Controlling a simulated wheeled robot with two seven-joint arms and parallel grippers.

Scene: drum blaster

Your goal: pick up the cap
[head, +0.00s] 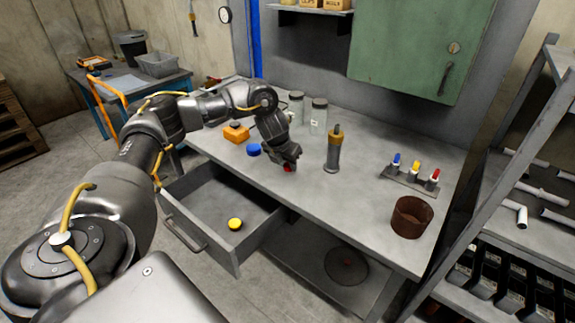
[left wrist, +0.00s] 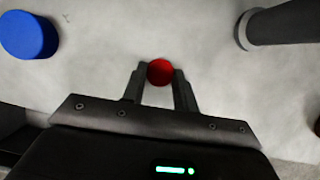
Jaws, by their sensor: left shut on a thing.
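A small red cap (left wrist: 160,72) sits between the fingertips of my left gripper (left wrist: 159,76) in the left wrist view, and the gripper is shut on it. In the head view the left gripper (head: 289,168) is low over the front part of the grey workbench (head: 345,205), and a bit of the red cap (head: 288,169) shows below it. I cannot tell whether the cap touches the bench. A blue cap (head: 253,149) lies on the bench to the left of the gripper. A yellow cap (head: 235,224) lies in the open drawer (head: 205,205). My right gripper is not in view.
A grey and orange cylindrical tool (head: 333,150) stands just right of the gripper. Glass jars (head: 318,116) and an orange block (head: 236,132) are behind. A rack (head: 410,179) with coloured-tipped items and a brown bowl (head: 411,217) are at right. The bench front is clear.

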